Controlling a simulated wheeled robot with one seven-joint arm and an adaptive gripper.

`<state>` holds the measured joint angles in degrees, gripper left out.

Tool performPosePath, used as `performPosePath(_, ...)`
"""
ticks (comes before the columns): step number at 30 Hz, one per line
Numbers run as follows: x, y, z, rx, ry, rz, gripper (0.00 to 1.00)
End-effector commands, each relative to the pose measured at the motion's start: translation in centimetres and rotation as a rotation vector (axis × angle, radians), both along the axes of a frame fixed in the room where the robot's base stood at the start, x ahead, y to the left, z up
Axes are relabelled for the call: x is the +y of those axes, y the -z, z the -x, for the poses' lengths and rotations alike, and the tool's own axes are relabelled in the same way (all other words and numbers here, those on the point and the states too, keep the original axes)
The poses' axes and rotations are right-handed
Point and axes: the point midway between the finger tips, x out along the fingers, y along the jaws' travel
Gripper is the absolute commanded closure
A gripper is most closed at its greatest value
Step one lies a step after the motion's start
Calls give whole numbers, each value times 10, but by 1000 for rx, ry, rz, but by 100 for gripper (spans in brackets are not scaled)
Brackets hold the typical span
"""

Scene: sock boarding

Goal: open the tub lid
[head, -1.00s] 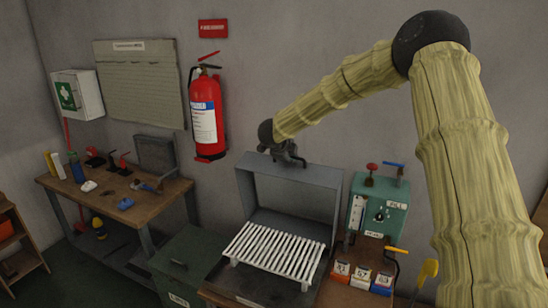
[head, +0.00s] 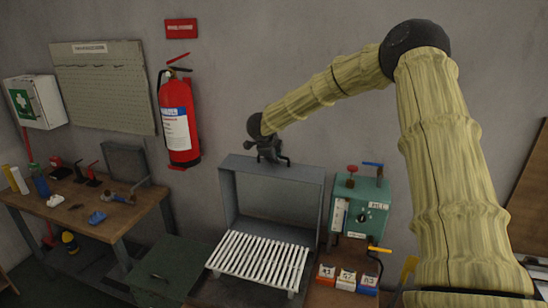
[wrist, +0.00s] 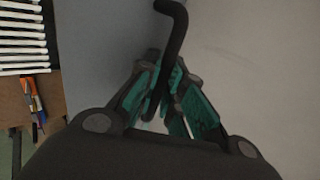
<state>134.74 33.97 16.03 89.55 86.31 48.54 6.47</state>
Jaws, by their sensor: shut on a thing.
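The tub's grey lid (head: 275,192) stands raised, roughly upright, behind a rack of white slats (head: 258,262) in the head view. My gripper (head: 270,157) is at the lid's top edge. In the wrist view, my gripper (wrist: 160,112) is shut on a black bent handle (wrist: 175,40), its teal-padded fingers on either side of the bar. The lid's grey face (wrist: 92,50) shows left of the handle there. The tub's inside is mostly hidden under the slats.
A green machine (head: 360,208) with levers stands right of the tub, with small numbered boxes (head: 346,280) in front. A dark green bin (head: 163,268) and a workbench (head: 120,215) are to the left. A fire extinguisher (head: 178,120) hangs on the wall behind.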

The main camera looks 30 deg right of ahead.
Motion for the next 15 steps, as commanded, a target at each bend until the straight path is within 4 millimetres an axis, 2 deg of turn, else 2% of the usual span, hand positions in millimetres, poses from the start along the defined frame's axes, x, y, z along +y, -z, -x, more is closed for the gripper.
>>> performPosePath(1, 0, 3, 1, 5, -2, 0, 87)
performPosePath(4, 0, 3, 1, 4, 0, 0, 69)
performPosePath(15, -2, 1, 2, 1, 2, 0, 68)
